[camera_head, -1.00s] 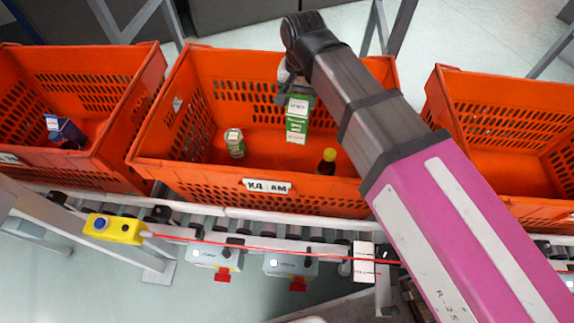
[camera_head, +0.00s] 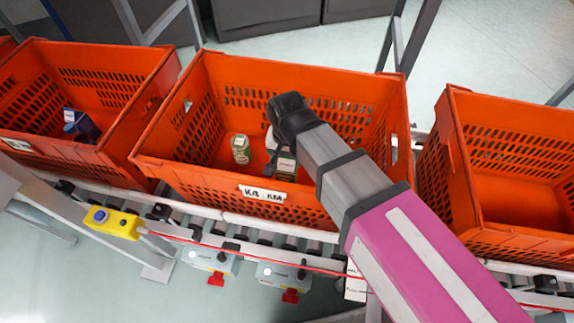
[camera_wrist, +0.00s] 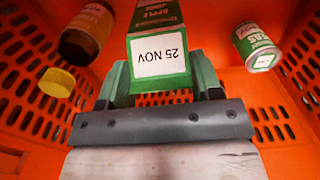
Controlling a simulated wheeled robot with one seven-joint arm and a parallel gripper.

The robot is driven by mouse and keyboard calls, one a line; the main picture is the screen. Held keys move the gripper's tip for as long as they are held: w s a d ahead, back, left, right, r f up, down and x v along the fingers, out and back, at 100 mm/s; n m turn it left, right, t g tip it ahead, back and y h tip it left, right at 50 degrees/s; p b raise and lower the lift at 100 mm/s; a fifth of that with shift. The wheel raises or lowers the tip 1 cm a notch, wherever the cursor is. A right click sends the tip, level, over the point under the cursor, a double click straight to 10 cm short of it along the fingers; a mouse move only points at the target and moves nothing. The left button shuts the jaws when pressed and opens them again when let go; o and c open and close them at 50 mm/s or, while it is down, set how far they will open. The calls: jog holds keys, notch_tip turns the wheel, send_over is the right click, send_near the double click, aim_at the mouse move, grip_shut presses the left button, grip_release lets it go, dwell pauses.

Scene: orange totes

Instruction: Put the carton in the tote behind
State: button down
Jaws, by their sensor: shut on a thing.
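The carton (camera_head: 286,168) is green and white and sits inside the middle orange tote (camera_head: 262,191), low near its front wall. In the wrist view the carton (camera_wrist: 158,58) shows a white "25 NOV" label on its near end. My gripper (camera_head: 276,158) reaches down into this tote. In the wrist view my gripper (camera_wrist: 160,82) has its green fingers on both sides of the carton, shut on it. I cannot tell whether the carton touches the tote floor. Part of the carton is hidden by my arm in the head view.
A green-labelled can (camera_head: 240,149) stands left of the carton. A dark bottle with a yellow cap (camera_wrist: 57,82) is on the other side. A left tote (camera_head: 62,151) holds a dark blue item (camera_head: 82,126). The right tote (camera_head: 515,207) looks empty. A roller conveyor runs in front.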

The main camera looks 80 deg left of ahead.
jog(key=shift+f, duration=2.3)
jog(key=shift+c, duration=1.5)
grip_release()
notch_tip(320, 180, up, 12)
jog(key=shift+r, duration=0.15)
